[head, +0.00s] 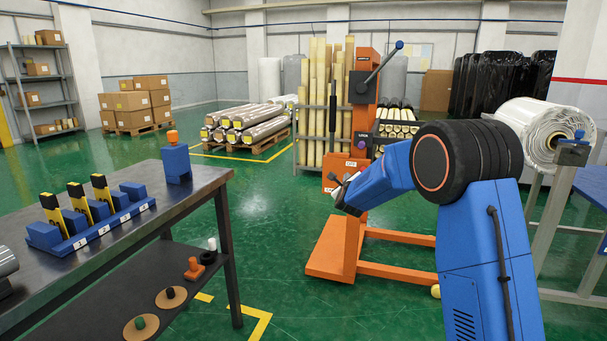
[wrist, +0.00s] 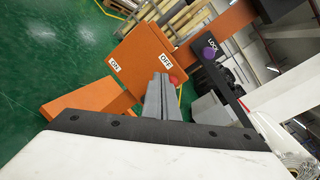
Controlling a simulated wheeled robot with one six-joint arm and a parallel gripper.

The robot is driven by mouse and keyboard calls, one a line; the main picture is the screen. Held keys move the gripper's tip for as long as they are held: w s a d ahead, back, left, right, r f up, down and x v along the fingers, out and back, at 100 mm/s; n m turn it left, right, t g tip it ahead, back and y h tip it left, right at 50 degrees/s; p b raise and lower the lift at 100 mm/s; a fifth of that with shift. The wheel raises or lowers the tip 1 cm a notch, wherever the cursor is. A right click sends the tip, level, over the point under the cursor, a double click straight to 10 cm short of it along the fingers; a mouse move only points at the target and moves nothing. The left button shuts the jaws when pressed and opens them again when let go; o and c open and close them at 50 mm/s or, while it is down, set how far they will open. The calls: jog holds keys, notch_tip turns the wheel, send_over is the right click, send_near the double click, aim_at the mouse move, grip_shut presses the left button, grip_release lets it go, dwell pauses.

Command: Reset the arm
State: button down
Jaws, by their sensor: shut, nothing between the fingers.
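My blue arm rises at the right of the head view and bends over to the left. My gripper (head: 345,188) is at its end, in front of the orange lifting stand (head: 342,250). In the wrist view my gripper (wrist: 165,80) shows as two grey fingers shut together, with nothing between them. Behind the fingertips is the stand's orange box (wrist: 140,62) with ON and OFF labels. A red button (wrist: 174,80) is partly hidden by the fingers. I cannot tell whether they touch it.
A dark workbench (head: 200,190) with blue holders (head: 90,215) stands at the left. A large white wrapped roll (head: 540,125) rests on a frame at the right. Wrapped rolls on a pallet (head: 245,125) lie farther back. Green floor is free between bench and stand.

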jog(key=s+d+r+n+g+y, duration=0.15)
jog(key=s+n, duration=0.35)
jog(key=s, duration=0.5)
jog(key=s+d+r+n+g+y, duration=0.1)
jog(key=s+r+n+g, duration=0.3)
jog(key=s, duration=0.6)
jog(key=s+d+r+n+y, duration=0.1)
jog(key=s+n, duration=0.5)
jog(key=s, duration=0.4)
jog(key=s+d+f+n+g, duration=0.2)
jog(key=s+f+n, duration=0.2)
jog(key=s, duration=0.9)
jog(key=s+d+f+n+g+h, duration=0.1)
jog(key=s+d+f+n+g, duration=0.1)
jog(key=s, duration=1.2)
jog(key=s+d+f+n+g, duration=0.2)
jog(key=s+f+n, duration=0.4)
jog(key=s, duration=0.8)
jog(key=shift+d+n+g+h, duration=0.35)
jog(key=shift+d+n, duration=0.3)
jog(key=shift+n, duration=0.35)
